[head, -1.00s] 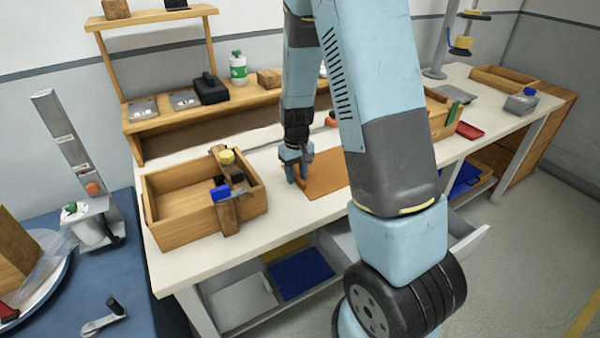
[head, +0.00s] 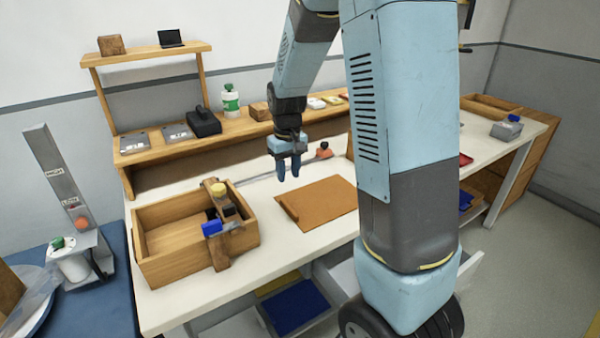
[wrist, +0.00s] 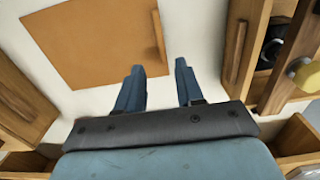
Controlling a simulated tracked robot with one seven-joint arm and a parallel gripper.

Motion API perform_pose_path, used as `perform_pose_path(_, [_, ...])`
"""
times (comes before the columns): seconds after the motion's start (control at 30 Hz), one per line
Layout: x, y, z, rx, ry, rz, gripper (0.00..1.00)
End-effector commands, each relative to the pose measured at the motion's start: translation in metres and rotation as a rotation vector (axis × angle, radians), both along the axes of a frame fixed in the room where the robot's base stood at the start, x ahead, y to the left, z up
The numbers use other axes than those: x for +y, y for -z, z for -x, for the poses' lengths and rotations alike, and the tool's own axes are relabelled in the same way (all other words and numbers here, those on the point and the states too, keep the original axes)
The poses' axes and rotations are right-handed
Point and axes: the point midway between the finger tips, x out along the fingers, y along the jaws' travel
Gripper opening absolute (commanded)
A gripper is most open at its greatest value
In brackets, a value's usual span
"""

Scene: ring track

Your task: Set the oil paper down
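The oil paper appears to be the flat brown-orange sheet (head: 328,205) lying on the white workbench. A raised strip (head: 286,208) runs along its left edge. The sheet also shows at the upper left of the wrist view (wrist: 95,42), with the strip at its right end. My gripper (head: 288,175) is above the bench, behind the sheet's left end in the head view, and apart from it.
A wooden box (head: 165,255) with a wooden block and tools on its right side stands left of the sheet. A wooden shelf (head: 165,150) runs behind, holding a black case (head: 203,122) and a green-white bottle (head: 231,101). Bare bench lies between box and sheet.

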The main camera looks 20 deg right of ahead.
Motion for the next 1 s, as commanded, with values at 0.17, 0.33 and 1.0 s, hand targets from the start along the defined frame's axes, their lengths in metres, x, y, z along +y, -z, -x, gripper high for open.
perform_pose_path(0.17, [0.000, -0.030, 0.015, -0.043, 0.017, -0.017, 0.37])
perform_pose_path(0.33, [0.000, -0.070, 0.043, -0.109, 0.043, -0.038, 0.37])
perform_pose_path(1.0, [0.000, -0.178, 0.180, -0.374, 0.144, -0.064, 0.37])
